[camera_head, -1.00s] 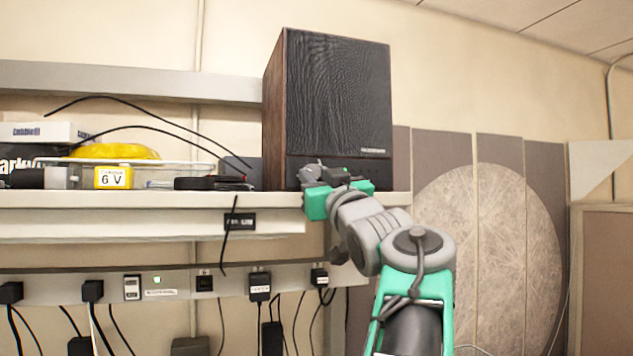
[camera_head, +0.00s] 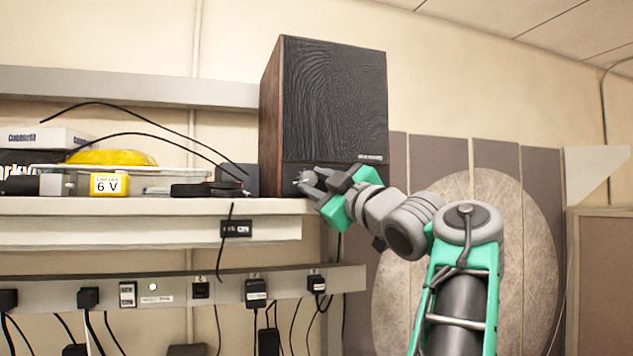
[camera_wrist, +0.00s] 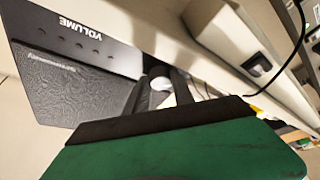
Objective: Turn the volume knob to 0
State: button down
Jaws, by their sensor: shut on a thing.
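The speaker (camera_head: 335,105) is a tall dark box with wooden sides, standing upright on the shelf. Its front also shows in the wrist view (camera_wrist: 75,85), upside down, with the word VOLUME and a row of small dots. The volume knob (camera_head: 304,178) is a small pale grey knob low on the speaker's front. It also shows between my fingertips in the wrist view (camera_wrist: 161,83), partly covered by them. My gripper (camera_head: 313,184) reaches it from the right and is shut on it. The knob's pointer and setting cannot be made out.
The shelf (camera_head: 150,207) holds a yellow item (camera_head: 110,157), a 6 V box (camera_head: 108,184) and loose black cables to the left of the speaker. A power strip with several plugs (camera_head: 255,291) runs below. Tall panels (camera_head: 480,150) stand at right.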

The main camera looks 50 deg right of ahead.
dwell(0.4)
jog(key=c, duration=1.1)
grip_release()
